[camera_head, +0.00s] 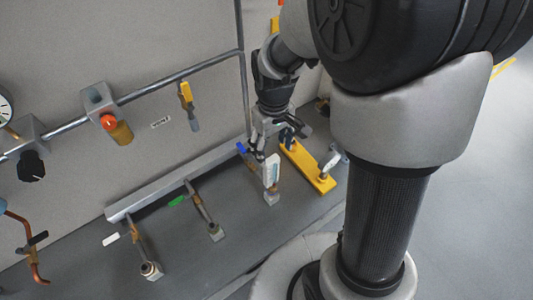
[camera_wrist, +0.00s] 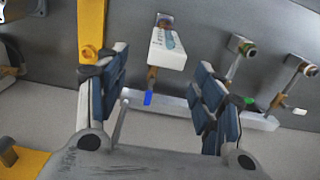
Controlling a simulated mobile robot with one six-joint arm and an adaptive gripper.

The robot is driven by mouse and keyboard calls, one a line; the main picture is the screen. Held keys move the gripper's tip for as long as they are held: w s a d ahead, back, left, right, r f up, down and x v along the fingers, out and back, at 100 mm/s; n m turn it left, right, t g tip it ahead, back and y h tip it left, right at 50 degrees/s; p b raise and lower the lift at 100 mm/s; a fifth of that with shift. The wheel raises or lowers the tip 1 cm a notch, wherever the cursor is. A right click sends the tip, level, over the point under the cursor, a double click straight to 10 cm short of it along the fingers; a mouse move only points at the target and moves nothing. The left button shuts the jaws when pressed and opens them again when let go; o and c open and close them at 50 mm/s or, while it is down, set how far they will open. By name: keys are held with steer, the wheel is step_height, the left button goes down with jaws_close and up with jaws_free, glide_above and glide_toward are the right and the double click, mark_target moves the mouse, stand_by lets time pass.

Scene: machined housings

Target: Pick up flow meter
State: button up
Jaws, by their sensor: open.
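The flow meter (camera_head: 272,172) is a white block with a scale window, standing on a small grey fitting on the floor panel. In the wrist view the flow meter (camera_wrist: 167,50) shows between the two fingers, with a brass stem and a blue handle (camera_wrist: 148,98) at its near end. My gripper (camera_head: 271,146) is open and empty, just above and behind the flow meter in the head view. In the wrist view the spread fingers of my gripper (camera_wrist: 162,66) lie on either side of it, apart from it; the depth gap is hard to judge.
A yellow bar (camera_head: 308,166) stands close to the right of the flow meter in the head view. Pipe fittings with green (camera_head: 177,201) and white (camera_head: 111,239) handles lie to its left. A rail (camera_head: 160,184) runs along the wall base. Floor at the right is clear.

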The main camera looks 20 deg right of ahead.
mark_target(272, 156)
step_height(272, 156, down, 4)
steer(key=shift+f+b, duration=0.1)
steer(key=shift+b, duration=0.2)
steer(key=f, duration=0.2)
steer(key=s+f+b, duration=0.1)
steer(key=f, duration=0.1)
steer(key=shift+a+f, duration=0.1)
steer(key=shift+a, duration=0.1)
steer(key=shift+f, duration=0.4)
steer(key=shift+c, duration=0.6)
steer(key=c, duration=1.1)
steer(key=shift+r, duration=0.15)
